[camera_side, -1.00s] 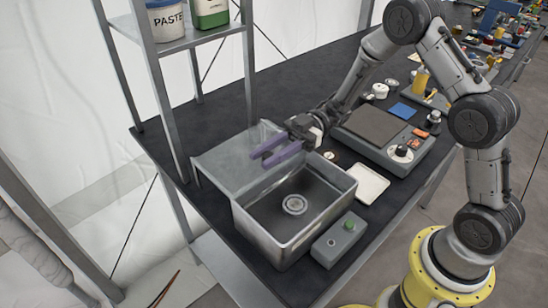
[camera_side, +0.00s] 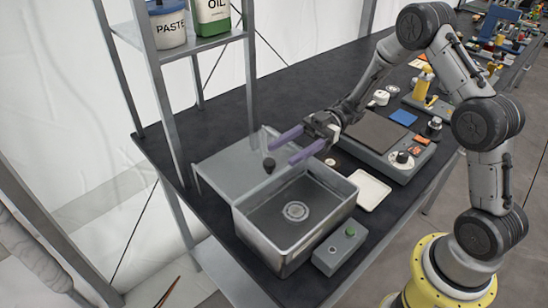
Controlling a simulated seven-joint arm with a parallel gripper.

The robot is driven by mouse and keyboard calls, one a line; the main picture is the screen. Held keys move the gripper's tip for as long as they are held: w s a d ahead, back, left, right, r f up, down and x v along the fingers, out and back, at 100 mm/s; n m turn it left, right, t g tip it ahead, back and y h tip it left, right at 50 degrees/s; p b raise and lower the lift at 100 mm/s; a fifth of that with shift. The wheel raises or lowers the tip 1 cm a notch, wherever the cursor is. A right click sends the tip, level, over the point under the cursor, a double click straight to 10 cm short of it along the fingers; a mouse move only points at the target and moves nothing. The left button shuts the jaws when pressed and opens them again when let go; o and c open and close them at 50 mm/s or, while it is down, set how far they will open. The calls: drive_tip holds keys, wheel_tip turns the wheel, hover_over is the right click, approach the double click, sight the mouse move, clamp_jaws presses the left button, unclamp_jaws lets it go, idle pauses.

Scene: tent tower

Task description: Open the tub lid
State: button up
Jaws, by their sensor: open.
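The metal tub (camera_side: 262,236) stands near the table's front with its inside and round drain in view. A flat grey, see-through panel that looks like the lid (camera_side: 228,172) lies off the opening, at the tub's back left. A small dark knob (camera_side: 269,164) stands up on it. My gripper (camera_side: 283,151) has purple fingers, spread apart and empty. It is just above and right of the knob in the picture; I cannot tell whether a finger touches anything.
A grey box with a green button (camera_side: 341,247) sits at the tub's front right. A white tray (camera_side: 372,190) and a dark-topped device (camera_side: 378,135) are to the right. A shelf post (camera_side: 156,110) rises at the left, with paste and oil containers above.

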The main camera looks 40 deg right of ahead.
drive_tip(key=d, duration=0.8)
